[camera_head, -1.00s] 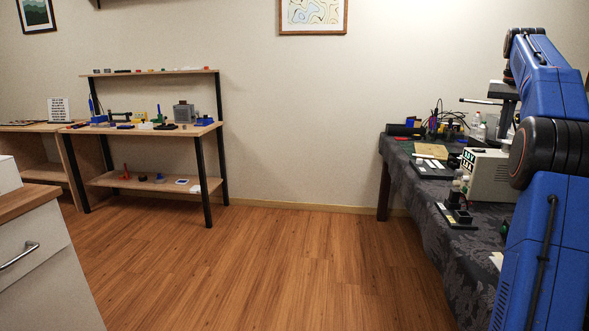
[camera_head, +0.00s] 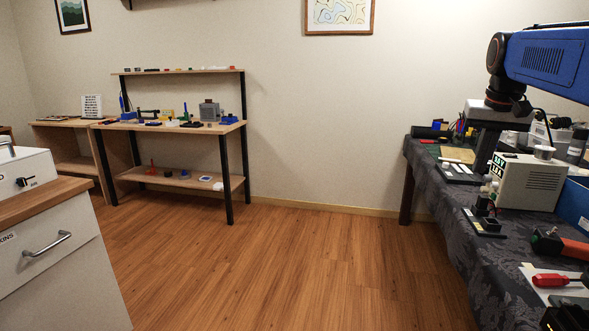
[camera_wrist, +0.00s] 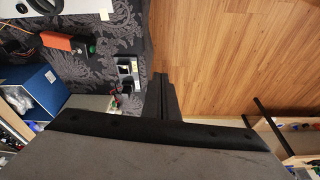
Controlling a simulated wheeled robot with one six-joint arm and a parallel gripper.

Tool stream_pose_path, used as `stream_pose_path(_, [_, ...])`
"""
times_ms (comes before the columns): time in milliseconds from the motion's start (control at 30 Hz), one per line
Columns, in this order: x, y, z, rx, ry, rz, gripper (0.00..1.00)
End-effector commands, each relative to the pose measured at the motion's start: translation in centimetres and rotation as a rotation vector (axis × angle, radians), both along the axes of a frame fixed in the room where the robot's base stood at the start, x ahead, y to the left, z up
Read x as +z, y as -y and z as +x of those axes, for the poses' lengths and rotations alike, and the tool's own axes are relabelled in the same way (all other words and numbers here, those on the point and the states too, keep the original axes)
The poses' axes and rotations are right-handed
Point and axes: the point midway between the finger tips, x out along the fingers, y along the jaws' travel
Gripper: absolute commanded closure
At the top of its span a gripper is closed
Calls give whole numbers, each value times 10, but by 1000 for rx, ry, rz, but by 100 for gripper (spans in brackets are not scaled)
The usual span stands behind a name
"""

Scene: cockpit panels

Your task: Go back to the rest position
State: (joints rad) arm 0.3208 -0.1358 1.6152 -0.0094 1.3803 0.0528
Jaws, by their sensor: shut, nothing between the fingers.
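In the wrist view the closed fingers (camera_wrist: 161,85) show near the middle, against the edge of the patterned cloth and the wooden floor. I cannot tell the gripper's exact height above the bench.
The bench (camera_head: 436,205) carries a beige instrument box (camera_head: 528,183), a blue bin (camera_head: 574,205), an orange-handled tool (camera_head: 572,248) and a red screwdriver (camera_head: 552,280). A wooden shelf (camera_head: 185,184) stands at the back left, a drawer cabinet (camera_head: 62,265) at front left. The floor between is clear.

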Motion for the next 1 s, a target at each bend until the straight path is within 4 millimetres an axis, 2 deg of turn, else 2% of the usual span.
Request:
stream_pose_path(33, [-8,-15,-15,22,7,-3,100])
stream_pose_path(200, [-38,-55,-59,86,28,-10,100])
stream_pose_path(367, [-74,-87,-102,146,48,-16,100])
stream_pose_path(500, [-109,-112,-141,199,66,-21,100])
stream_pose_path(800, [-198,-151,-224,309,105,-28,100])
stream_pose_path(1000, [-243,-163,-260,359,123,-30,100])
